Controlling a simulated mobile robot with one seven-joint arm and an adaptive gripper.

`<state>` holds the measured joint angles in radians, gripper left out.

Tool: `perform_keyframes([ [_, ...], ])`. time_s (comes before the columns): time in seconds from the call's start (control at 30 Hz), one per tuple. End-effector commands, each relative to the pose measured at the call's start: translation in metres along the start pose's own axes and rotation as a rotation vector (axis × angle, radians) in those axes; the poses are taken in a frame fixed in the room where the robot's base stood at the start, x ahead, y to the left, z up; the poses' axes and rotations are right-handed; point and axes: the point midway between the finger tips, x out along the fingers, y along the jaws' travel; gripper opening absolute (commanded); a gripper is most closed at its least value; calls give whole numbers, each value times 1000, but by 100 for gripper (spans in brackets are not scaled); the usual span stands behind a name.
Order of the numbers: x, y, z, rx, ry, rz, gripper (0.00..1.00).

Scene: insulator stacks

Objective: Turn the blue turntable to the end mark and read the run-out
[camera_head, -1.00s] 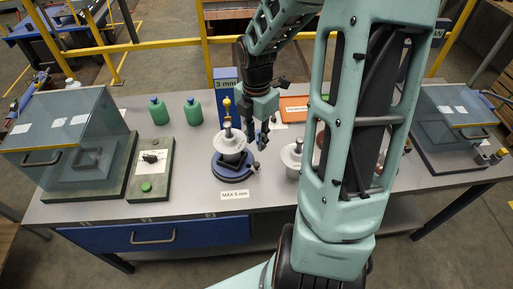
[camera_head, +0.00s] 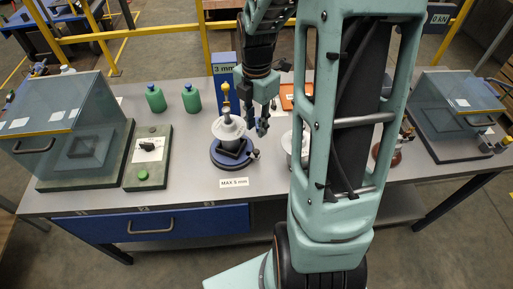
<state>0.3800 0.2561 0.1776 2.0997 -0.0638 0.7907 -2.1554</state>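The blue turntable (camera_head: 229,162) stands on the grey bench, with a white insulator stack (camera_head: 228,130) upright on it and a yellow-topped rod (camera_head: 226,96) above. A small dark knob (camera_head: 254,154) sits at the turntable's right edge. A blue panel (camera_head: 223,68) behind reads "3 mm". A label in front (camera_head: 234,183) reads "MAX 5 mm". I cannot make out an end mark at this size. My gripper (camera_head: 258,127) points down just right of the insulator, above and behind the knob. Its dark fingers look apart and empty, and I see no contact with the turntable.
Two green bottles (camera_head: 155,98) stand behind left. A control box (camera_head: 149,158) with a green button and a clear-covered case (camera_head: 70,130) are on the left. Another case (camera_head: 455,110) is at right. My arm hides much of the bench right of the turntable, including most of another white insulator.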

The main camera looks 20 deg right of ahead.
Motion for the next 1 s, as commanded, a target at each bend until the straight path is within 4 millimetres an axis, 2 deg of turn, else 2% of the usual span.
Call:
perform_keyframes([
  [0.17, 21, -1, -1, 0, 3, -3, 22],
  [0.4, 68, -1, -1, 0, 4, -3, 22],
  [0.6, 95, -1, -1, 1, 2, -2, 22],
  [0.77, 105, 0, 0, 0, 1, 0, 22],
  [1.0, 106, 0, 0, 0, 0, 1, 22],
])
